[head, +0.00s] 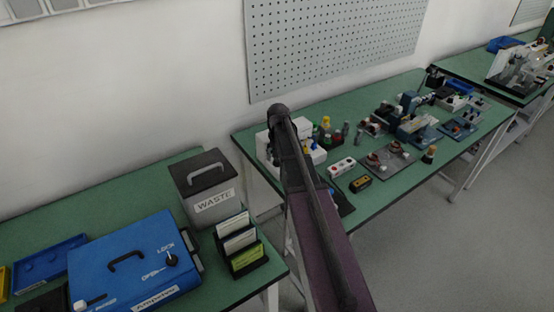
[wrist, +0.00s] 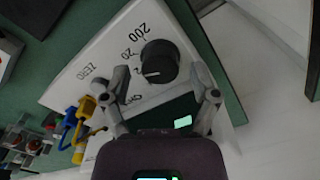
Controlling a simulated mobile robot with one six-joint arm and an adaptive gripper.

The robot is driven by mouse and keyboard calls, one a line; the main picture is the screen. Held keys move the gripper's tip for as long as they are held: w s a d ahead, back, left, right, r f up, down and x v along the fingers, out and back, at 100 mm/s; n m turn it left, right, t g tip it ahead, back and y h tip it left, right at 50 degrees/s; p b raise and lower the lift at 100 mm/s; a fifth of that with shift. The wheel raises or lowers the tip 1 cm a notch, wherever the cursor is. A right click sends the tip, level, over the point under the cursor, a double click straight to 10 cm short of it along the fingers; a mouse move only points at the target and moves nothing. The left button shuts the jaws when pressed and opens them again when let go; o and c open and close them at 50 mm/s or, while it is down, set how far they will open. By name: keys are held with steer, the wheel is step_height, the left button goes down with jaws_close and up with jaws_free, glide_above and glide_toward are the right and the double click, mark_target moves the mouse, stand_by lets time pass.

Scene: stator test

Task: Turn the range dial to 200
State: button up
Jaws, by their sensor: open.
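The range dial (wrist: 160,62) is a round black knob on a white meter panel (wrist: 95,50) in the wrist view. Its white mark points left, towards the label that looks like 2. The labels 20 and 200 (wrist: 140,32) follow further round towards the top. My gripper (wrist: 160,82) is open, with one finger on each side of the dial's lower part; I cannot tell whether they touch it. A dark display with a lit green patch (wrist: 182,122) sits below the dial. In the head view, my arm partly hides the white meter (head: 314,155).
Yellow (wrist: 86,105) and blue plugs stand left of my gripper in the wrist view. A ZERO label is on the panel. In the head view, bottles, a yellow-black device (head: 361,184) and fixtures fill the bench on the right. A WASTE bin (head: 205,180) stands left.

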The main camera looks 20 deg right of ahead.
steer(key=shift+r+p, duration=2.3)
steer(key=shift+r, duration=0.35)
steer(key=shift+n, duration=0.3)
steer(key=n, duration=0.3)
steer(key=r+n+p, duration=0.1)
steer(key=n, duration=0.2)
steer(key=shift+r, duration=0.15)
steer(key=n, duration=0.3)
steer(key=r+n+p, duration=0.1)
steer(key=n, duration=0.2)
steer(key=shift+n, duration=0.4)
step_height(320, 180, down, 9)
steer(key=b, duration=0.8)
steer(key=shift+b, duration=0.3)
